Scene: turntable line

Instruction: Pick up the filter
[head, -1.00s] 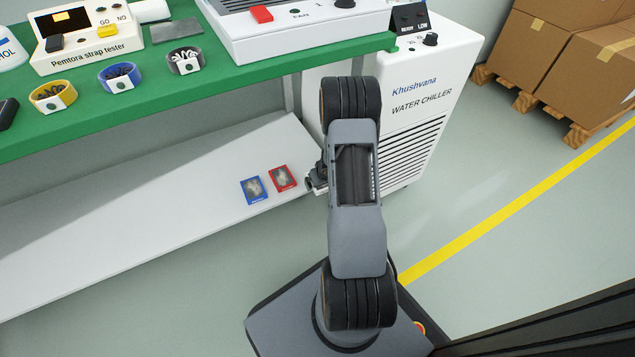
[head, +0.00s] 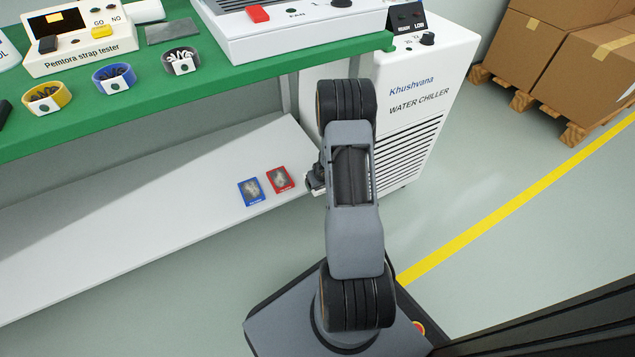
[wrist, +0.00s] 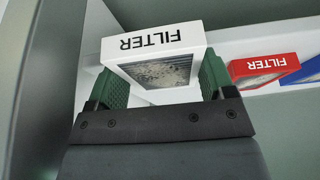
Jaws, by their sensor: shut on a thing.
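A white filter (wrist: 155,45) with "FILTER" printed in black and a grey mesh face sits between the two green fingers of my gripper (wrist: 165,82) in the wrist view. The fingers are shut on its two sides. In the head view my gripper (head: 316,178) is mostly hidden behind my arm, beside the right end of the lower shelf, and the white filter cannot be made out there. A red-framed filter (head: 279,179) lies on the lower shelf, and it also shows in the wrist view (wrist: 262,67). A blue-framed filter (head: 251,191) lies left of it, partly seen in the wrist view (wrist: 302,72).
The white lower shelf (head: 120,225) is bare to the left. The green bench top (head: 190,90) overhangs it, with several straps and a strap tester (head: 75,45). The water chiller (head: 425,95) stands close behind my arm. Floor at right is open.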

